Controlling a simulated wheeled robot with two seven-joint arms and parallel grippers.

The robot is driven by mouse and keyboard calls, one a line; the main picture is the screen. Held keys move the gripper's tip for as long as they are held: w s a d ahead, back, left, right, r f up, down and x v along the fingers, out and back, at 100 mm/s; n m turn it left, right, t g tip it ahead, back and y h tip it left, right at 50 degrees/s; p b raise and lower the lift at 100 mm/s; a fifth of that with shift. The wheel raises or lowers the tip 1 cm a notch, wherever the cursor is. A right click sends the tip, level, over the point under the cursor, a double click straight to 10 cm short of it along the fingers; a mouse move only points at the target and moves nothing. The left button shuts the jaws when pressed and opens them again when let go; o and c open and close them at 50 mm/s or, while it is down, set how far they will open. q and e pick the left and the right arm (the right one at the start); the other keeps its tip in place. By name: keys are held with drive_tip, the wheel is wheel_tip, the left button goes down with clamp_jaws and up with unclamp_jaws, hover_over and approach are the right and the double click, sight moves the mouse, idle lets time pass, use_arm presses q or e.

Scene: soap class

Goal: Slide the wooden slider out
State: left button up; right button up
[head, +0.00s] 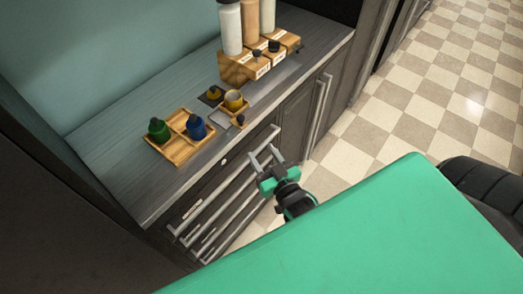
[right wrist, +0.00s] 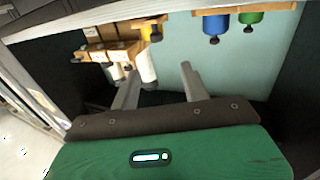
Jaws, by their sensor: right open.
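A wooden dispenser stand (head: 238,69) with labelled front blocks and small black knobs (head: 274,46) stands at the back of the counter, bearing white and tan bottles (head: 231,28). I cannot tell which wooden part is the slider. The stand also shows, upside down, in the right wrist view (right wrist: 110,40). A yellow cup (head: 233,101) stands in front of it, beside a small wooden piece with a black knob (head: 240,121). My right gripper (head: 261,153) is open and empty, in front of the counter edge by the drawers, apart from the stand. It also shows in the right wrist view (right wrist: 158,68). My left gripper is not in view.
A wooden tray (head: 172,150) with a green bottle (head: 158,130) and a blue bottle (head: 196,127) lies left of the cup. Drawer handles (head: 215,208) and long door handles (head: 320,110) stick out from the dark cabinet. The checkered floor (head: 420,95) is clear at right.

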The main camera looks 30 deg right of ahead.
drive_tip(key=s+a+r+p, duration=0.1)
drive_tip(key=s+r+p, duration=0.2)
drive_tip(key=r+p, duration=0.2)
idle(0.6)
idle(0.3)
drive_tip(key=s+a+f+n+g, duration=0.1)
drive_tip(key=s+f+g, duration=0.2)
drive_tip(key=f, duration=1)
drive_tip(key=s+a+f+g+y+b, duration=0.1)
drive_tip(key=s+f+g, duration=0.2)
drive_tip(key=f, duration=1)
drive_tip(key=s+a+f+n+g, duration=0.1)
drive_tip(key=s+f+g, duration=0.25)
drive_tip(key=f, duration=0.95)
drive_tip(key=s+d+f+g, duration=0.3)
drive_tip(key=s+f, duration=0.6)
drive_tip(key=s, duration=0.3)
drive_tip(key=s+d+f+g+h+b, duration=0.1)
drive_tip(key=s+d+f+g, duration=0.3)
drive_tip(key=s+f, duration=0.6)
drive_tip(key=shift+s+d, duration=0.4)
drive_tip(key=shift+s, duration=0.8)
